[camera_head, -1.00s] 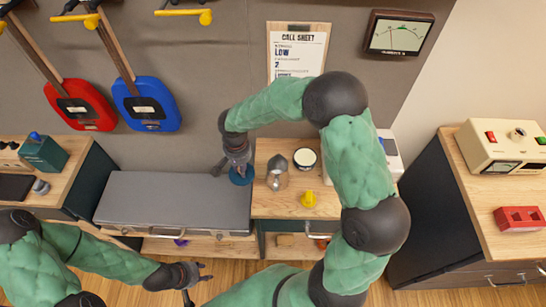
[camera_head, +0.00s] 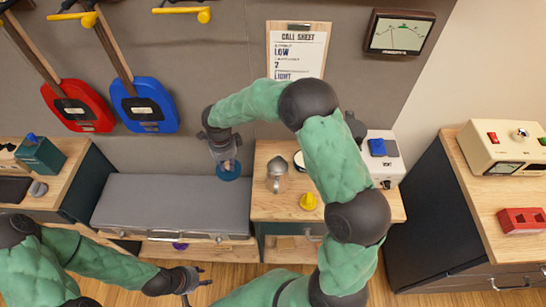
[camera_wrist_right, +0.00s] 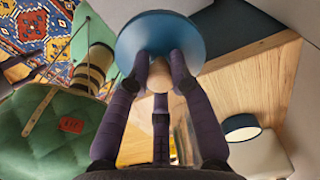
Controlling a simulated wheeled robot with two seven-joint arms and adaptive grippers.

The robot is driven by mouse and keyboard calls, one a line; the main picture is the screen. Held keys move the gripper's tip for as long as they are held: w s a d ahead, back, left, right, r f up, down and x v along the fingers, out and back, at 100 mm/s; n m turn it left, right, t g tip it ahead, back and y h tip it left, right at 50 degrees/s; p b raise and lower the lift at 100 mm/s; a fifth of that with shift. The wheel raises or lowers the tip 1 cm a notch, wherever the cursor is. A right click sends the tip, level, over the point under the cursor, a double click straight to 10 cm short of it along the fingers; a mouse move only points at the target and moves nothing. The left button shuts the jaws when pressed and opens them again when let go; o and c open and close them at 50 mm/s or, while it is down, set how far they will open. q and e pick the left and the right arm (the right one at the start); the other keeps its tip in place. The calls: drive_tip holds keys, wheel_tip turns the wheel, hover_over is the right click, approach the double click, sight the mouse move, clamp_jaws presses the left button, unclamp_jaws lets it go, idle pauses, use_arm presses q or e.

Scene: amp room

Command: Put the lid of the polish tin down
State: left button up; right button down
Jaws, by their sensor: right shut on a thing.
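My right gripper (camera_head: 227,160) is shut on the lid (camera_head: 229,170), a blue disc with a pale wooden knob. In the right wrist view, the fingers of my right gripper (camera_wrist_right: 160,75) close around the knob, and the lid (camera_wrist_right: 150,30) spreads beyond them. The lid is over the right end of the grey-topped bench; whether it touches is unclear. A round, pale tin with a dark rim (camera_head: 299,160) is on the wooden cabinet top, partly hidden by my right arm. My left gripper (camera_head: 195,281) is open and empty at lower left.
The wooden cabinet top (camera_head: 275,205) holds a metal pot (camera_head: 276,174), a yellow object (camera_head: 308,201) and a white device (camera_head: 382,165). The grey bench top (camera_head: 165,200) is clear to the left. Red and blue guitars (camera_head: 145,105) hang on the wall behind.

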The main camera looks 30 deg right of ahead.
drive_tip(key=shift+w+d, duration=0.1)
drive_tip(key=b, duration=0.2)
hover_over(273, 157)
drive_tip(key=shift+w+m, duration=0.1)
drive_tip(key=shift+m, duration=0.2)
drive_tip(key=shift+d+f, duration=0.1)
drive_tip(key=shift+f+b, duration=0.4)
drive_tip(key=shift+f, duration=1.3)
drive_tip(key=shift+f, duration=0.1)
drive_tip(key=c, duration=1.1)
unclamp_jaws()
